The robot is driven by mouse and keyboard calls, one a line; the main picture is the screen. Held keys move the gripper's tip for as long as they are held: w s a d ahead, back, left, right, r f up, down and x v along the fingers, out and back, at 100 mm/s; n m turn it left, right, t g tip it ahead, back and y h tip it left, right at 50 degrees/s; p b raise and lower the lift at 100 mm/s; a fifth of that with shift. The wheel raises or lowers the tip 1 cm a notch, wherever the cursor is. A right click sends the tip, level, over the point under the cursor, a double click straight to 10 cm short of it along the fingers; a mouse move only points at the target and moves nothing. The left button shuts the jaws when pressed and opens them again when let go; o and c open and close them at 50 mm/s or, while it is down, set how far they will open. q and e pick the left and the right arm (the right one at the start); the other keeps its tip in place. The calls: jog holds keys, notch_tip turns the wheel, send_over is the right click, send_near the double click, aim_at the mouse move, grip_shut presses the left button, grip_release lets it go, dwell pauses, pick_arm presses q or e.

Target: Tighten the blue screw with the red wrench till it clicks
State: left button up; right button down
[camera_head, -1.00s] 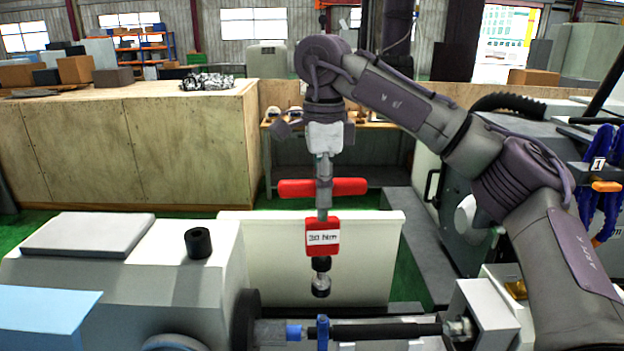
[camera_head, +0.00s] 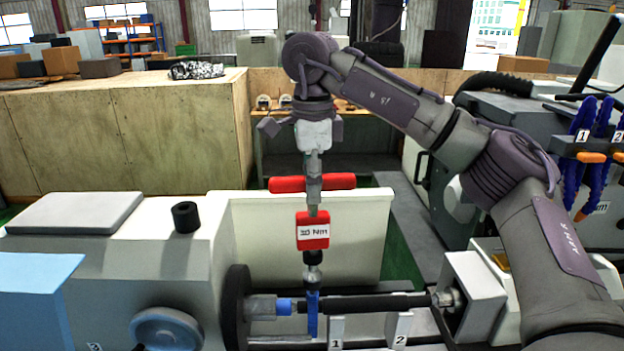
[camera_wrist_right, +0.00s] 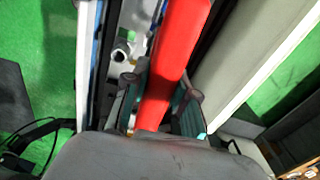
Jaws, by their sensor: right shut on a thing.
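The red wrench (camera_head: 312,231) hangs upright, with a red crossbar handle, a block marked "30 Nm" and a dark socket tip. My right gripper (camera_head: 314,172) is shut on its crossbar from above. In the right wrist view the red handle (camera_wrist_right: 178,55) lies between the two fingers of my right gripper (camera_wrist_right: 160,90). A blue upright piece (camera_head: 312,318), apparently the blue screw, stands in front of the dark horizontal shaft. The wrench tip is right at its top and seems to touch it; the exact seating is unclear. My left gripper is out of view.
The shaft (camera_head: 375,304) runs between a dark disc (camera_head: 236,308) at left and a grey tailstock block (camera_head: 474,296) at right. Supports labelled 1 (camera_head: 337,335) and 2 (camera_head: 398,330) stand below it. A cream panel (camera_head: 255,225) stands behind; a black knob (camera_head: 186,217) sits at left.

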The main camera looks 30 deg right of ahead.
aim_at(312, 214)
jog(key=shift+w+f, duration=0.15)
jog(key=shift+f, duration=0.15)
pick_arm(q)
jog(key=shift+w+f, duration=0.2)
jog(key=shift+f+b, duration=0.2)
jog(key=shift+b, duration=0.1)
pick_arm(e)
jog(key=shift+f, duration=0.3)
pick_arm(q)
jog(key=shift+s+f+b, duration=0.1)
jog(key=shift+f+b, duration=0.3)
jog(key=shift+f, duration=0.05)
pick_arm(e)
jog(key=shift+f, duration=0.75)
pick_arm(q)
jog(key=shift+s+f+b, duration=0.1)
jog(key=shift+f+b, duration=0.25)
jog(key=shift+b, duration=0.05)
pick_arm(e)
jog(key=shift+f, duration=0.6)
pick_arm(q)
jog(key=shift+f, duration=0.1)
pick_arm(e)
jog(key=shift+f, duration=0.3)
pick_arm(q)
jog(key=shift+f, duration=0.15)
pick_arm(e)
jog(key=shift+s+f+m, duration=0.1)
jog(key=shift+s+m, duration=0.1)
jog(key=shift+m, duration=1.6)
